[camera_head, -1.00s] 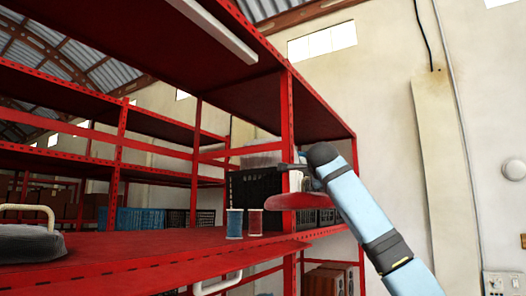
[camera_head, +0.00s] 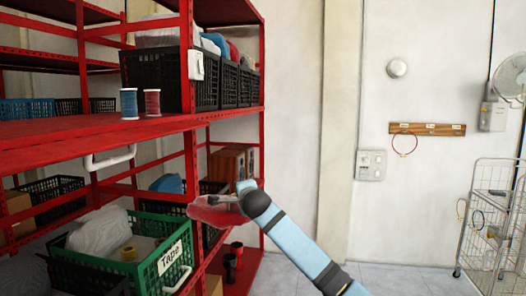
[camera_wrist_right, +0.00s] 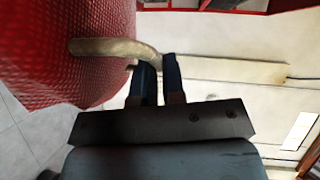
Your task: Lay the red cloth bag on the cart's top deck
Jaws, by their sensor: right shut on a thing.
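The red cloth bag (camera_head: 215,211) hangs at my right gripper (camera_head: 243,192), in front of the red shelving in the head view. In the right wrist view the bag (camera_wrist_right: 65,45) fills the upper left, with a woven red surface and a tan loop handle (camera_wrist_right: 112,47). My right gripper (camera_wrist_right: 158,75) is shut on this handle, between its two dark fingers. A wire-mesh cart (camera_head: 490,222) stands at the far right of the head view, cut off by the frame edge; its decks are only partly visible. My left gripper is out of view.
Red shelving (camera_head: 150,128) fills the left, holding black crates (camera_head: 155,85) and two spools. A green crate labelled Tape (camera_head: 150,262) stands at lower left. Open floor (camera_head: 400,278) lies between my arm and the cart, before a white wall.

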